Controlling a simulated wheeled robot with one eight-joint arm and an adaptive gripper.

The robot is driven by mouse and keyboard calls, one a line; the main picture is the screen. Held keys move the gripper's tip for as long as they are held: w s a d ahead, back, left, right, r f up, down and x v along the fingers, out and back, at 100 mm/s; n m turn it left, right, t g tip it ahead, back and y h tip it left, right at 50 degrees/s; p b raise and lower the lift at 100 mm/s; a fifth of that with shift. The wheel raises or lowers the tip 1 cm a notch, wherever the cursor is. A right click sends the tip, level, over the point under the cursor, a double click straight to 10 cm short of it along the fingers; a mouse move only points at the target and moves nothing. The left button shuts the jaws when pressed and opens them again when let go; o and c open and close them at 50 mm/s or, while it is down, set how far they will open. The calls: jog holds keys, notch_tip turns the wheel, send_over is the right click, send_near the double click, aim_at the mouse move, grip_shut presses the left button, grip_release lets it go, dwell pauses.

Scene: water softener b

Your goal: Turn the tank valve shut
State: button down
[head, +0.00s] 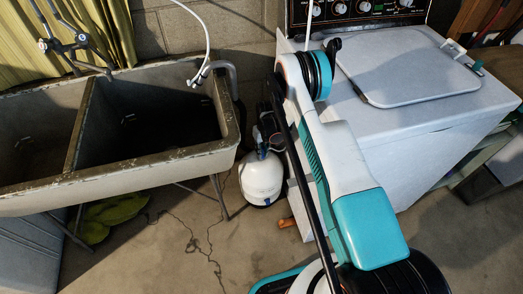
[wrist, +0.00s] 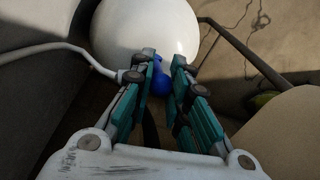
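The white tank (head: 262,182) stands on the floor between the sink and the washing machine in the head view. A small blue part (head: 262,155) shows near its top. In the wrist view the tank (wrist: 140,32) fills the top middle, and the blue valve (wrist: 160,83) lies in the gap between my fingers. My gripper (wrist: 164,58) is open, with one finger on each side of the valve. Whether either finger touches the valve I cannot tell. In the head view my arm stands close to the tank, and the gripper's fingers are not clearly visible.
A concrete double sink (head: 150,160) stands left of the tank on thin legs. A white washing machine (head: 400,105) stands close on the right. A white hose (wrist: 60,46) runs to the valve area from the left. Bare floor (head: 180,245) lies in front of the tank.

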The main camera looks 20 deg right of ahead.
jog(key=shift+d+y, duration=0.15)
jog(key=shift+y, duration=0.55)
jog(key=shift+w, duration=0.1)
jog(key=c, duration=1.4)
grip_release()
jog(key=shift+c, duration=0.2)
jog(key=v, duration=1.2)
jog(key=shift+r, duration=0.1)
